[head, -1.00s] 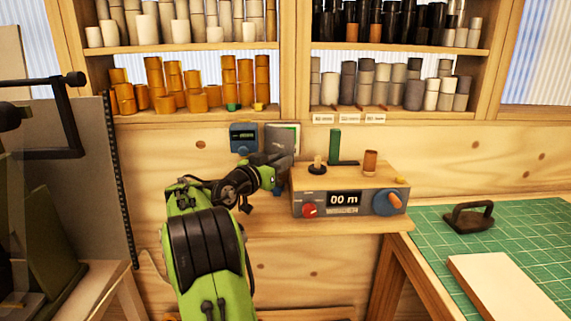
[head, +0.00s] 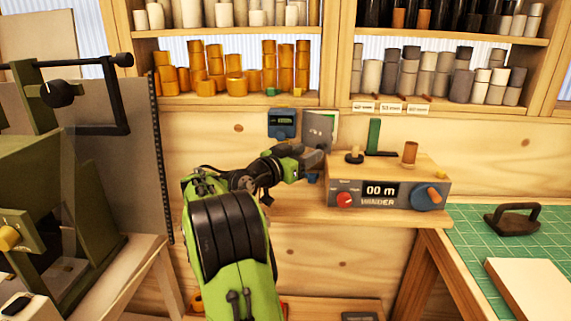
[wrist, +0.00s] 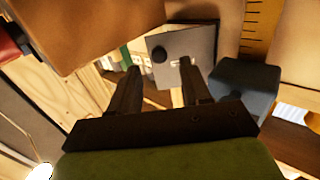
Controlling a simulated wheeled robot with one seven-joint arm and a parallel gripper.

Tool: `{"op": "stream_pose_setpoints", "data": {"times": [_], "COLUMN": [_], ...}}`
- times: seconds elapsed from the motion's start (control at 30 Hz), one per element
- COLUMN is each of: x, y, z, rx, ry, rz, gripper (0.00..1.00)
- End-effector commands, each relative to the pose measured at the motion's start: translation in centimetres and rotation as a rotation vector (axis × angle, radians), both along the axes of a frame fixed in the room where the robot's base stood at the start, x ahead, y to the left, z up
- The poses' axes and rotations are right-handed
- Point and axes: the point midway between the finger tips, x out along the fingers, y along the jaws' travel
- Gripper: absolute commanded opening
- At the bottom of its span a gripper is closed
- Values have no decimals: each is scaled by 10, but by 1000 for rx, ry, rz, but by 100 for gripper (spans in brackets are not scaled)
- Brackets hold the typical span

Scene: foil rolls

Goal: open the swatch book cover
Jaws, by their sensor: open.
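The swatch book has a grey cover (head: 318,128) and hangs on the wooden wall panel, with a white and green edge showing at its right. In the wrist view the cover (wrist: 201,45) is a tilted grey plate with a round dark knob (wrist: 159,54). My gripper (head: 314,160) is just below and in front of the cover. In the wrist view my gripper (wrist: 158,68) is open, its two dark fingers apart and pointing at the cover's knob side. Nothing shows held between them. I cannot tell whether a finger touches the cover.
A blue device (head: 282,124) with a small display is on the wall left of the book. The winder (head: 385,185) stands on the shelf to the right. Shelves of rolls are above. A green cutting mat (head: 470,235) lies at the right, and dark green machinery (head: 70,190) stands left.

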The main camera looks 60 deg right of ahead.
Motion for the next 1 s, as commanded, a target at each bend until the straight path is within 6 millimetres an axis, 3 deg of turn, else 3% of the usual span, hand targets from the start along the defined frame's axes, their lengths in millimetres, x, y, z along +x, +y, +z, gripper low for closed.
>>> {"op": "stream_pose_setpoints", "data": {"times": [0.3, 0.53, 0.87, 1.0], "x": [25, 29, 28, 10], "y": [90, 108, 109, 106], "z": [0, 0, 0, 7], "rx": [-3, -3, -2, -9], "ry": [1, 1, 0, 6], "rz": [8, 1, -1, 14], "gripper": [47, 47, 46, 46]}}
